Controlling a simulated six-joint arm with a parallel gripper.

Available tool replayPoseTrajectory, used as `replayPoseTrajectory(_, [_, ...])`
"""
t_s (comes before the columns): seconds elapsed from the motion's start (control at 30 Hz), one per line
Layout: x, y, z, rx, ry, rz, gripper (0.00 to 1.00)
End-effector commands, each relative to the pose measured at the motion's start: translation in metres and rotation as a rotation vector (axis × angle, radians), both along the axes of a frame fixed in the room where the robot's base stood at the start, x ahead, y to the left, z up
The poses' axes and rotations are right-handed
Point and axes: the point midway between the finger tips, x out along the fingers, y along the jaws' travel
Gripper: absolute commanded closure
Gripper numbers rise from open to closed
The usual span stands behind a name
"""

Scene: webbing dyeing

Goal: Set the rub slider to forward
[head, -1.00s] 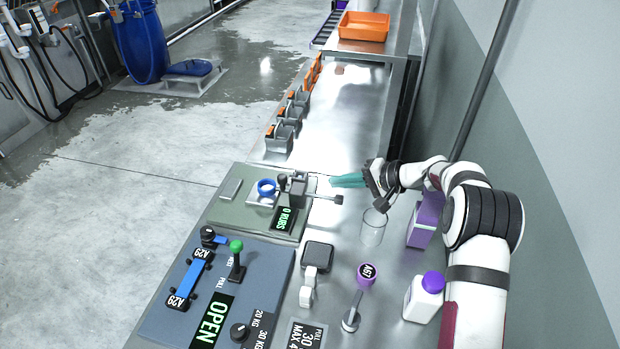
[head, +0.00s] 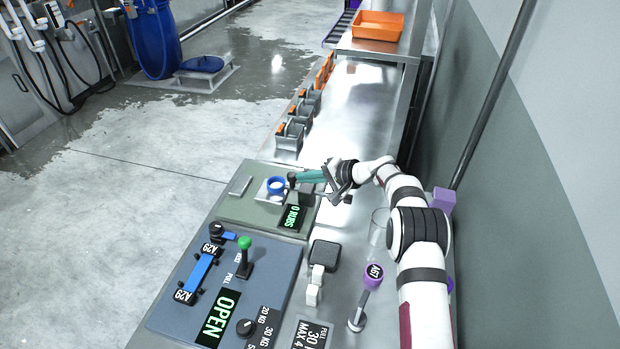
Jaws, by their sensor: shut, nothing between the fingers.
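The rub tester is a green plate (head: 240,212) with a blue ring (head: 276,185), a grey slider block (head: 307,190) and a small dark upright knob (head: 291,179). Its display (head: 292,218) reads "0 RUBS". My gripper (head: 300,177) is shut and empty, with its teal fingers pointing left. The fingertips are at the knob's right side in the picture; I cannot tell whether they touch it. The fingers and wrist cover part of the slider block and its rod.
A blue-grey panel (head: 190,290) with a green-topped lever (head: 244,255) and an "OPEN" display is in front. A clear beaker (head: 379,228), a black pad (head: 325,255) and a purple-topped tool (head: 373,274) stand to the right. The steel bench behind (head: 350,110) is mostly clear.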

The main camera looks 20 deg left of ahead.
Motion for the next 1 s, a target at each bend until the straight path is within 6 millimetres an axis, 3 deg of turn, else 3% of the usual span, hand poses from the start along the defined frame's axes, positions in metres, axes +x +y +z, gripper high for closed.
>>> replayPoseTrajectory(0.2, [0.0,0.01,0.0,-0.001,-0.002,0.002,1.0])
replayPoseTrajectory(0.6, [0.0,0.104,-0.001,-0.001,-0.002,0.004,1.0])
replayPoseTrajectory(0.73, [0.0,0.114,-0.001,-0.001,-0.001,0.001,1.0])
replayPoseTrajectory(1.0, [0.0,0.117,0.0,0.0,-0.002,-0.001,1.0])
